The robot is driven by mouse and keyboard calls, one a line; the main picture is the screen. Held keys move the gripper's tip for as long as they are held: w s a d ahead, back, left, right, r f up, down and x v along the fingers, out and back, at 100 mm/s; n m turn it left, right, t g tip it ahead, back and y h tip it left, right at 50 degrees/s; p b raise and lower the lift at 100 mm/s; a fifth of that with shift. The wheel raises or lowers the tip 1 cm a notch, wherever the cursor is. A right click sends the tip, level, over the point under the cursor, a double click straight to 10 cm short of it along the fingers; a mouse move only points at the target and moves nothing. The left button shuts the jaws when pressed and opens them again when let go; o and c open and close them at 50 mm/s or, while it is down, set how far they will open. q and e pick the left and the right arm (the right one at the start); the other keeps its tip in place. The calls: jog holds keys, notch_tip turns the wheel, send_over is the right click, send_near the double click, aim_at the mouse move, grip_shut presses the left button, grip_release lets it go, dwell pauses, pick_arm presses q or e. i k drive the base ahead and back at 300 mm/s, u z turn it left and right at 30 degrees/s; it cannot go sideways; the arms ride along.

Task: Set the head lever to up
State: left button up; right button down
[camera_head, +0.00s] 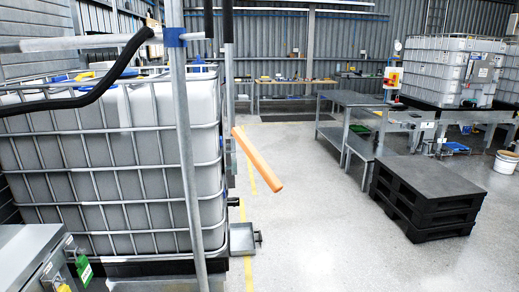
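Neither of my grippers is in view, and nothing touches the orange bar.
A caged white tank (115,165) fills the left, with a black hose (85,97) across its top. A grey metal box (30,258) is at bottom left. A black pallet stack (425,195) and a metal table (352,98) stand right. The floor between is clear.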

aim_at(271, 179)
jog(key=z, duration=0.05)
jog(key=i, duration=0.5)
jog(key=u, duration=0.1)
jog(key=k, duration=1.25)
jog(key=z, duration=0.35)
jog(key=i, duration=1.75)
jog(key=u, duration=0.5)
